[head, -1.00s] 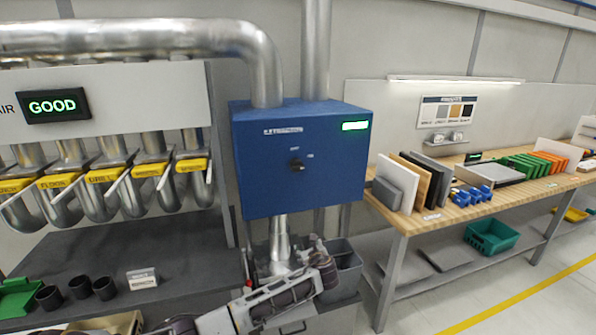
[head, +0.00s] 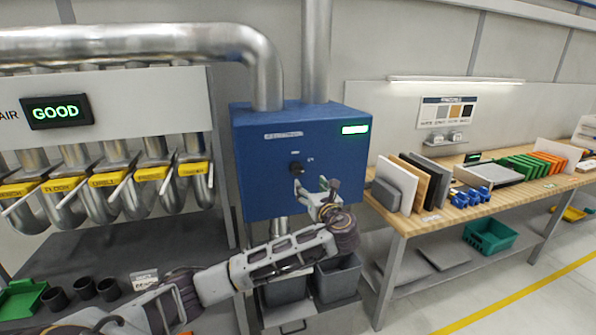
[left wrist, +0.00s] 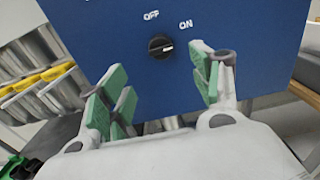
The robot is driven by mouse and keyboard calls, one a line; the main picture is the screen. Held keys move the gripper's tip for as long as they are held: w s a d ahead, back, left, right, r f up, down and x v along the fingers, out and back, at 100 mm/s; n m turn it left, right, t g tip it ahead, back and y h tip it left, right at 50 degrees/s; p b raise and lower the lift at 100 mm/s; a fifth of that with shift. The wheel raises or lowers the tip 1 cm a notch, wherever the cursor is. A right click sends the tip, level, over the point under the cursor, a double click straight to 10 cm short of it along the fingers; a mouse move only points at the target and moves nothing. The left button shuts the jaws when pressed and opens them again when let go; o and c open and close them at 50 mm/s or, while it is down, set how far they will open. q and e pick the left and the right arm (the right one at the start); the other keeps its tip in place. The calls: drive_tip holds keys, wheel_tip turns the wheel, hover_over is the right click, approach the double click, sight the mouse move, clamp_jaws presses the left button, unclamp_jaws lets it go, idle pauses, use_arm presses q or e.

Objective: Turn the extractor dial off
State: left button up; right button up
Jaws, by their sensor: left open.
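The extractor is a blue box (head: 262,185) with silver pipes above and below it and a lit green display (head: 355,129). Its black dial (head: 296,168) is on the front face. In the left wrist view the dial (left wrist: 160,46) has "OFF" above it and "ON" to its upper right, and its pale mark points right, toward the ON side. My left gripper (head: 316,186) is just below and right of the dial in the head view. In the left wrist view its green-padded fingers (left wrist: 160,98) are apart with nothing between them, and the dial lies ahead. My right gripper is not in view.
Ducts with several yellow-tagged gates (head: 105,179) stand at the left under an "AIR GOOD" sign (head: 57,111). Grey bins (head: 338,277) stand under the box. A wooden bench (head: 445,216) with panels and blue parts is at the right.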

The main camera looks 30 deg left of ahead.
sight(299, 171)
use_arm(q)
drive_tip(key=shift+a, duration=0.1)
drive_tip(key=p+x, duration=0.2)
drive_tip(key=x, duration=0.9)
drive_tip(key=shift+w+a+p, duration=0.1)
drive_tip(key=shift+w+p, duration=0.05)
drive_tip(key=shift+p, duration=0.15)
drive_tip(key=shift+x, duration=1.15)
drive_tip(key=c, duration=1)
